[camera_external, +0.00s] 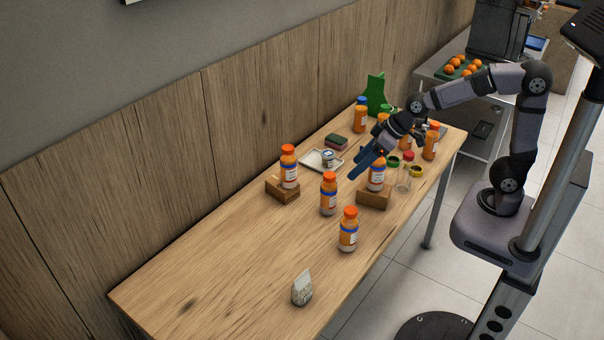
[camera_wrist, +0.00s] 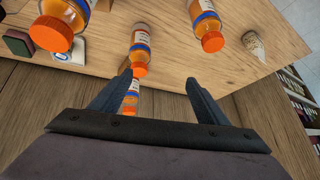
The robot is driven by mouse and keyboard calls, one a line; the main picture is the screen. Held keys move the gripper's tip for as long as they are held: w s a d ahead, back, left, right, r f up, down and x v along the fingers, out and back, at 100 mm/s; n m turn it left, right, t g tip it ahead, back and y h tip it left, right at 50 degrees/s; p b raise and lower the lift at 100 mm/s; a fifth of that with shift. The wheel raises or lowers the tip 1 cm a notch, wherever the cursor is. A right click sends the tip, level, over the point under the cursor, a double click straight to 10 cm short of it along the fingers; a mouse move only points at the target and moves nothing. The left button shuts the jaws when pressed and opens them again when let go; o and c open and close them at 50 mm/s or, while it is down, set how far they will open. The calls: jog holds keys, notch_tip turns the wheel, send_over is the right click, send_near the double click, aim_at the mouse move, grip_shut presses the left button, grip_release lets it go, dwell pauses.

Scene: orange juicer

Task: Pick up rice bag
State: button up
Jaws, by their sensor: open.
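The rice bag (camera_external: 302,288) is a small whitish bag with a pointed top. It stands upright near the front edge of the table, apart from the bottles. In the wrist view the rice bag (camera_wrist: 254,43) shows at the upper right, beyond the fingers. My gripper (camera_external: 361,168) is over the far half of the table among the bottles, well away from the bag. In the wrist view my gripper (camera_wrist: 160,85) has its two fingers spread with nothing held between them. An orange-capped bottle (camera_wrist: 130,98) shows behind and between the fingers.
Orange juice bottles stand around the arm, one on a cardboard box (camera_external: 283,190) and one by another box (camera_external: 373,197). A bottle (camera_external: 348,230) stands between gripper and bag. A tray (camera_external: 312,162) and glass jars (camera_external: 404,180) are near. The table's near left is clear.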

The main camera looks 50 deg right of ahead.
jog(key=w+a+r+n+t+y+b, duration=0.1)
jog(key=w+a+r+t+y+b, duration=0.2)
jog(key=a, duration=0.6)
jog(key=w+a+r+n+t+y+b, duration=0.1)
jog(key=w+a+r+t+b, duration=0.1)
jog(key=w+a, duration=0.5)
jog(key=s+a+r+m+t+b, duration=0.1)
jog(key=s+a+r+t+b, duration=0.15)
jog(key=a, duration=0.55)
jog(key=s+a+r+m+t+b, duration=0.1)
jog(key=s+a+t+b, duration=0.2)
jog(key=a, duration=0.4)
jog(key=s+a+f+m+t+h+b, duration=0.1)
jog(key=s+a+f+m+h+b, duration=0.1)
jog(key=s+f+h+b, duration=0.35)
jog(key=s+a+f+m+t+h+b, duration=0.1)
jog(key=s+f+m+h+b, duration=0.15)
jog(key=s+f, duration=0.6)
send_near(307, 287)
jog(key=shift+g+h, duration=0.25)
jog(key=shift+h, duration=0.15)
jog(key=w, duration=0.4)
jog(key=shift+w+r, duration=0.2)
jog(key=shift+w+d, duration=0.1)
jog(key=shift+w, duration=3.55)
jog(key=c, duration=1.1)
